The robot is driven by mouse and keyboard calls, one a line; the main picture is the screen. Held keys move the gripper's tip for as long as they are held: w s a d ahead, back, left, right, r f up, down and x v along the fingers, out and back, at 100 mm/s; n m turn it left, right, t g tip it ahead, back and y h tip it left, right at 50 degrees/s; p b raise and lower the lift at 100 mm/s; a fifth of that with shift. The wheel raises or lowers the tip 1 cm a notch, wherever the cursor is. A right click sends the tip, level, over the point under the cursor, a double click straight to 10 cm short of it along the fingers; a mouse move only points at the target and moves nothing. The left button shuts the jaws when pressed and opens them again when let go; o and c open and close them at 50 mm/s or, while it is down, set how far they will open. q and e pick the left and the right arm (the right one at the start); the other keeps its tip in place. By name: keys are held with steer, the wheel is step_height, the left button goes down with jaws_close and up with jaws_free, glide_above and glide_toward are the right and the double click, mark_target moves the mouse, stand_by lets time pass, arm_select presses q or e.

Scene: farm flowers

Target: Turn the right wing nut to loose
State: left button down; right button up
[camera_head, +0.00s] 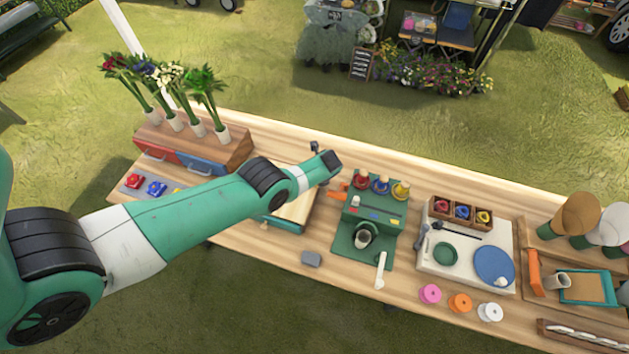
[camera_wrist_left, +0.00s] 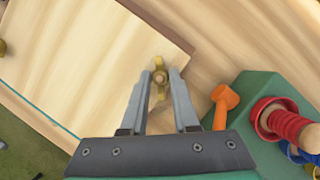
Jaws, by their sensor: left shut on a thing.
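The right wing nut (camera_wrist_left: 159,63) is brass-coloured and sits at the corner of a pale wooden board (camera_wrist_left: 85,45) in the left wrist view. My left gripper (camera_wrist_left: 161,76) is shut on it, one finger on each side, with its wings showing above and below the fingertips. In the head view the board (camera_head: 297,211) is partly covered by my left arm, and the nut and fingers are hidden there. Part of another brass-coloured piece (camera_wrist_left: 2,47) shows at the left edge of the wrist view. My right gripper is not in view.
Close to the right of the left gripper is a green stand (camera_head: 379,211) with an orange handle (camera_wrist_left: 222,104) and coloured spools (camera_wrist_left: 285,121). A wooden box with drawers and flower vases (camera_head: 222,150) stands at the left.

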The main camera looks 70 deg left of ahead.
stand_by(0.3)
arm_select(q)
steer(key=c, duration=0.7)
jaws_free()
steer(key=p+v, duration=1.1)
steer(key=p, duration=0.1)
steer(key=shift+d+r, duration=0.2)
steer(key=shift+r, duration=0.1)
steer(key=shift+o, duration=0.5)
